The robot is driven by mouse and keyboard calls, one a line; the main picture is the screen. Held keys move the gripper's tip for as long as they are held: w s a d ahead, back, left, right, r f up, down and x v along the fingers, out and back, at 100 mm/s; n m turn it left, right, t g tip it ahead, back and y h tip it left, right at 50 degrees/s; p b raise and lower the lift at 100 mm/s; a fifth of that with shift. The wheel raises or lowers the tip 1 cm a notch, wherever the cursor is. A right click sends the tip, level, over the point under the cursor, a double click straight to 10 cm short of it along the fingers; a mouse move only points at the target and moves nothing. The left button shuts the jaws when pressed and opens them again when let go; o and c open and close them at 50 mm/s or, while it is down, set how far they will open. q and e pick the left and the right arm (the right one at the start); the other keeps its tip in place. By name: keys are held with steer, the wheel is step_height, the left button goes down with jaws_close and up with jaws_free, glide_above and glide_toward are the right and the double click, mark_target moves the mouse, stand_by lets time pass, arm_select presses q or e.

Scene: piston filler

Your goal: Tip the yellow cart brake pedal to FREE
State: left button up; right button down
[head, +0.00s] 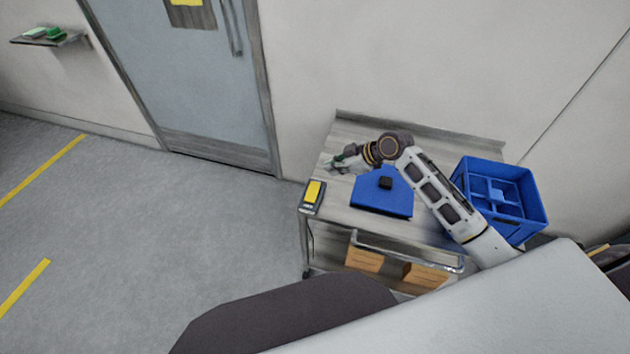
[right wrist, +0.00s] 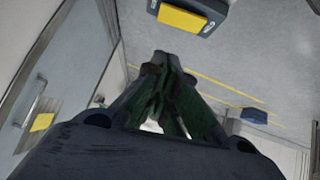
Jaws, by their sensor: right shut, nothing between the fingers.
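The yellow brake pedal (head: 314,191) sits on a dark housing at the left front corner of the cart's top (head: 338,212). It also shows in the right wrist view (right wrist: 187,21), near the top edge, with small white marks beside it that I cannot read. Which way the pedal is tipped is not clear. My right gripper (head: 338,165) is over the left part of the cart top, behind the pedal and apart from it. Its green-grey fingers (right wrist: 164,62) are closed together and empty. My left gripper is not in view.
A blue board (head: 370,197) with a small black block (head: 385,183) lies on the cart. A blue divided crate (head: 535,206) stands at the right. Orange-brown boxes (head: 363,258) sit below, behind a metal rail (head: 400,250). The floor left of the cart is clear.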

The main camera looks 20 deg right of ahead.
glide_above(315, 187)
steer(key=f, duration=0.6)
steer(key=shift+s+a+f+p, duration=0.1)
steer(key=shift+s+a+p, duration=0.05)
steer(key=shift+s+p, duration=0.15)
steer(key=shift+w+f, duration=0.1)
steer(key=shift+f, duration=0.85)
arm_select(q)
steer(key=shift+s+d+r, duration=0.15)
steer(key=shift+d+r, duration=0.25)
arm_select(e)
steer(key=shift+w+f, duration=0.15)
steer(key=shift+f, duration=1)
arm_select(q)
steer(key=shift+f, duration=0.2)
arm_select(e)
steer(key=shift+d+f, duration=0.15)
steer(key=shift+d, duration=0.05)
